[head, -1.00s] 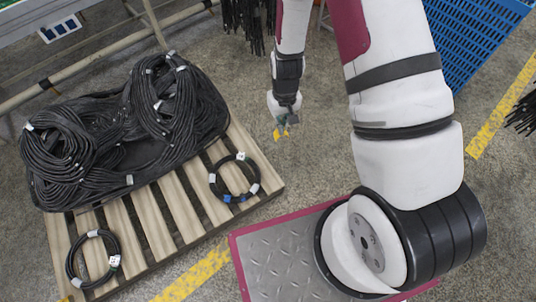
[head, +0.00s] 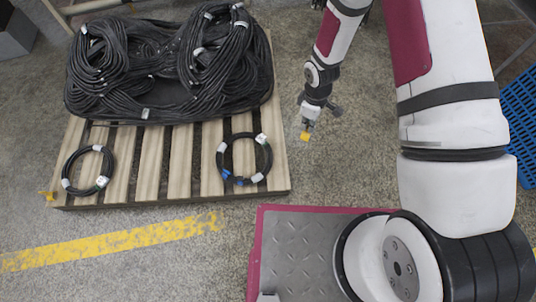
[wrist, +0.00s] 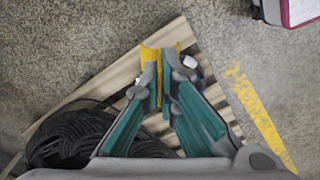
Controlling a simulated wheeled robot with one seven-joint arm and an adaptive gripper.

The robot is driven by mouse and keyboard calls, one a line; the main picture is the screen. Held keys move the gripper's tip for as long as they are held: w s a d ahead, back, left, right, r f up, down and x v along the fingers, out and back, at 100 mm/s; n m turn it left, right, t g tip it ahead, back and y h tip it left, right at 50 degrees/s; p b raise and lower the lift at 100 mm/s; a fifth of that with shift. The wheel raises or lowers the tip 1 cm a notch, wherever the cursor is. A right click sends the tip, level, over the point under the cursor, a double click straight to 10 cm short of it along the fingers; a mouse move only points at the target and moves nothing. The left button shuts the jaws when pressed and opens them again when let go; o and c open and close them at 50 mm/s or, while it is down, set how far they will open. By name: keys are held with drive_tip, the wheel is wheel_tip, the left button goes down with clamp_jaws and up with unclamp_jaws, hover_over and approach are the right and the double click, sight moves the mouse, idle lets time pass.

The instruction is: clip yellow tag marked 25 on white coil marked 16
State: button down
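My gripper (head: 308,124) is shut on a small yellow tag (head: 305,136). It holds the tag in the air just right of the pallet; the tag also shows between the fingertips in the wrist view (wrist: 151,53). The number on the tag cannot be read. Two small black coils with white bands lie apart on the pallet. The left coil (head: 111,163) has a white label and a green mark. The right coil (head: 270,158), nearer my gripper, has a white label and blue pieces. The label numbers are too small to read, so I cannot tell which is 16.
A large heap of black hoses (head: 150,75) lies on the back of the wooden pallet (head: 180,165). A yellow piece (head: 48,196) is at the pallet's front left corner. A yellow floor line (head: 120,241) runs in front. A blue crate (head: 518,120) stands right; floor beside the pallet is clear.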

drive_tip(key=a+f+n+b, duration=0.4)
drive_tip(key=f+n+b, duration=0.1)
drive_tip(key=f, duration=0.4)
drive_tip(key=w+a+f+n+b, duration=0.1)
drive_tip(key=a+f+n+b, duration=0.4)
drive_tip(key=f, duration=0.5)
drive_tip(key=a+f+n+b, duration=0.4)
drive_tip(key=f+n+b, duration=0.2)
drive_tip(key=f+n, duration=0.3)
drive_tip(key=shift+w+a+f+b, duration=0.2)
drive_tip(key=shift+a+b, duration=0.1)
drive_tip(key=shift+a, duration=0.1)
drive_tip(key=shift+f+b, duration=0.1)
drive_tip(key=shift+b, duration=0.2)
drive_tip(key=shift+f+b, duration=1.6)
drive_tip(key=shift+f, duration=0.25)
drive_tip(key=shift+f+b, duration=1.55)
drive_tip(key=shift+f, duration=0.25)
